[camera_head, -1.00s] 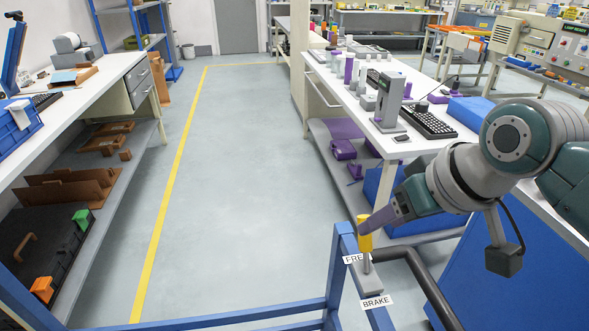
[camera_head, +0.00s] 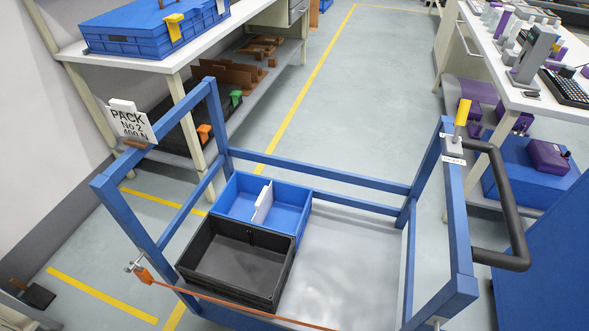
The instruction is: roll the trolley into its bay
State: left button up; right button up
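The trolley (camera_head: 365,190) has a blue tube frame and a grey deck, and fills the middle and lower right. Its black push handle (camera_head: 512,215) is on the right side. A yellow-topped brake lever (camera_head: 462,112) stands on the right post above two small white labels, too small to read now. Yellow floor lines (camera_head: 100,295) mark what looks like a bay at the left, partly hidden by the trolley. Neither gripper shows.
A blue bin (camera_head: 292,208) and a black bin (camera_head: 255,290) sit on the deck. An orange strap (camera_head: 240,312) crosses the front. A white bench (camera_head: 165,62) stands behind the left side, another (camera_head: 500,90) at right. The aisle floor (camera_head: 350,110) is clear.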

aim_at(344, 275)
jog(key=i+l, duration=0.1)
jog(key=l, duration=0.8)
jog(key=i+l, duration=0.15)
jog(key=l, duration=0.3)
